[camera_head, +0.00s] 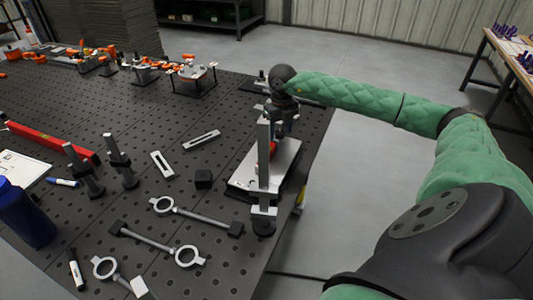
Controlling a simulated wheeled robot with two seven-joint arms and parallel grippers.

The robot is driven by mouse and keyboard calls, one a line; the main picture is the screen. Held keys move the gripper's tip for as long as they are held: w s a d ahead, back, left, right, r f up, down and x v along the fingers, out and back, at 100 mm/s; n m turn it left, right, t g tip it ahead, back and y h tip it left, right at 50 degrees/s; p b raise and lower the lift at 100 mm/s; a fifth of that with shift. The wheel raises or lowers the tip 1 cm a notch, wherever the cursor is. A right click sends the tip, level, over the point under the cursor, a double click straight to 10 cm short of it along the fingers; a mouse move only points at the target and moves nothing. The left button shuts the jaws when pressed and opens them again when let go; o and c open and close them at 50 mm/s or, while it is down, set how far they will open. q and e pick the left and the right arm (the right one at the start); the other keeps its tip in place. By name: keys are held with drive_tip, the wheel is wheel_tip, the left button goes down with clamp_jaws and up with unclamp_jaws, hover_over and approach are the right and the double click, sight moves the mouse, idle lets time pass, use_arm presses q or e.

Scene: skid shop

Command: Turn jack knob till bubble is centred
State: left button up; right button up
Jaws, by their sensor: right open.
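A silver plate (284,170) lies near the right edge of the dark perforated table (215,105). A pale upright post (264,150) stands in front of it and a small red part (273,149) shows beside the post. My right gripper (283,126) is above the far end of the plate, below my dark wrist. Its jaws are open, but they are small and partly hidden by the post. I cannot make out the jack knob or the bubble, nor whether the jaws touch anything. My left gripper is out of view.
Ring-ended rods (203,216), a black block (203,179) and slotted bars (202,139) lie left of the plate. Dark upright clamps (121,161), a red bar (48,141) and a blue bottle (25,214) are farther left. The floor right of the table is clear.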

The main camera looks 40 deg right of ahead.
drive_tip(key=shift+b, duration=0.35)
idle(0.4)
drive_tip(key=shift+c, duration=0.5)
drive_tip(key=c, duration=0.8)
drive_tip(key=shift+f+n+b, duration=0.1)
drive_tip(key=shift+n+b, duration=0.3)
drive_tip(key=shift+n, duration=0.1)
drive_tip(key=shift+n+b, duration=1)
drive_tip(key=shift+n, duration=0.9)
drive_tip(key=shift+r, duration=0.25)
